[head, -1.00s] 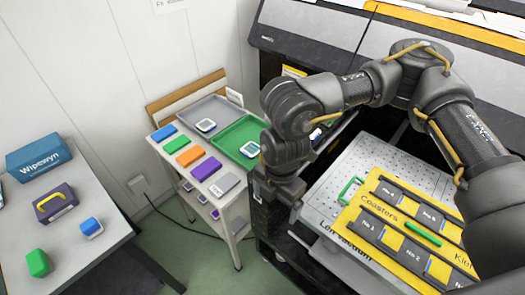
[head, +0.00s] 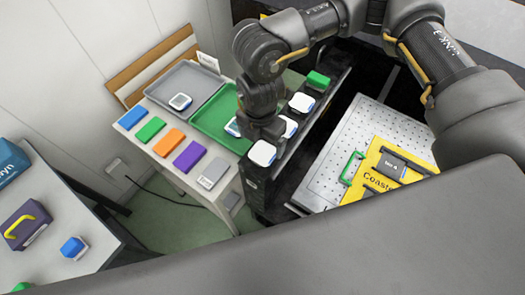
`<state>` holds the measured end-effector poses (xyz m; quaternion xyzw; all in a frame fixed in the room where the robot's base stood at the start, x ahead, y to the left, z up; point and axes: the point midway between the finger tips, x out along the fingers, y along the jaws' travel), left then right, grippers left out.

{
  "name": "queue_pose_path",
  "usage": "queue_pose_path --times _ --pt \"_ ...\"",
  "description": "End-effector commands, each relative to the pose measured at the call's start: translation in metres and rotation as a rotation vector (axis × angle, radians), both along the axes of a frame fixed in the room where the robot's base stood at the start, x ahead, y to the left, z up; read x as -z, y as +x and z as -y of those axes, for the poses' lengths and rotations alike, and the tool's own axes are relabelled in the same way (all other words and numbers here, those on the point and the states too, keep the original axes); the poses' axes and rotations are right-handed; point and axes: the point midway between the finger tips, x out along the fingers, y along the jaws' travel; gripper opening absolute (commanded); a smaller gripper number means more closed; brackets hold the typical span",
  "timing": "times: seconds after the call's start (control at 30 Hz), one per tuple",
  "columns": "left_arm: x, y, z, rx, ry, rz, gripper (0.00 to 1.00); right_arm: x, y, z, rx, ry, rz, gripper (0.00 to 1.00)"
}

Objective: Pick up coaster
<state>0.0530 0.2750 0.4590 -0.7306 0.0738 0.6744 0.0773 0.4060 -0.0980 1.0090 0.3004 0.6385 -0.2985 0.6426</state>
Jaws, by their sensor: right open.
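Several white coasters with blue edges are in view. Three stand in a row on the dark ledge of the machine: a front one (head: 262,153), a middle one (head: 288,126) and a rear one (head: 302,103). Another coaster (head: 232,127) lies in the green tray (head: 207,118), partly hidden by my right gripper. One more coaster (head: 180,102) lies in the grey tray (head: 160,88). My right gripper (head: 263,133) points down, open, over the border between green tray and ledge, close to the front and middle coasters. Its fingertips are hard to make out. My left gripper is out of view.
Blue, green, orange (head: 166,142), purple and grey blocks line the front of the white cart. A green block (head: 318,80) sits on the ledge's far end. A perforated plate with a yellow "Coasters" jig (head: 360,189) is at right. A side table (head: 75,205) stands at left.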

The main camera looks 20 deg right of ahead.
Motion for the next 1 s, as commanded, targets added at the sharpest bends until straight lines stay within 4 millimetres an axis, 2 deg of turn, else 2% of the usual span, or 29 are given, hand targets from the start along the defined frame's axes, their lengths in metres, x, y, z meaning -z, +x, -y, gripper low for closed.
queue_pose_path --times 0.17,0.33,0.43,0.57,0.7,1.0 --pt "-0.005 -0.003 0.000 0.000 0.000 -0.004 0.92 0.018 0.000 0.001 0.002 -0.001 0.000 0.93" --pt "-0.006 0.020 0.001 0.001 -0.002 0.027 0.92 0.022 0.000 0.002 0.003 -0.001 0.001 0.93" --pt "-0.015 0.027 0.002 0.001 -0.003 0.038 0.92 0.028 0.000 0.003 0.005 -0.001 -0.002 0.93" --pt "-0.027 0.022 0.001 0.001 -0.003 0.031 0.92 0.047 0.000 0.006 0.007 -0.003 -0.002 0.93" --pt "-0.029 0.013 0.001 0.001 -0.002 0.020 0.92 0.067 0.001 0.005 0.005 -0.003 -0.002 0.93" --pt "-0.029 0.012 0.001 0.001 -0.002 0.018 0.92 0.073 0.002 0.005 0.004 0.000 0.001 0.93"
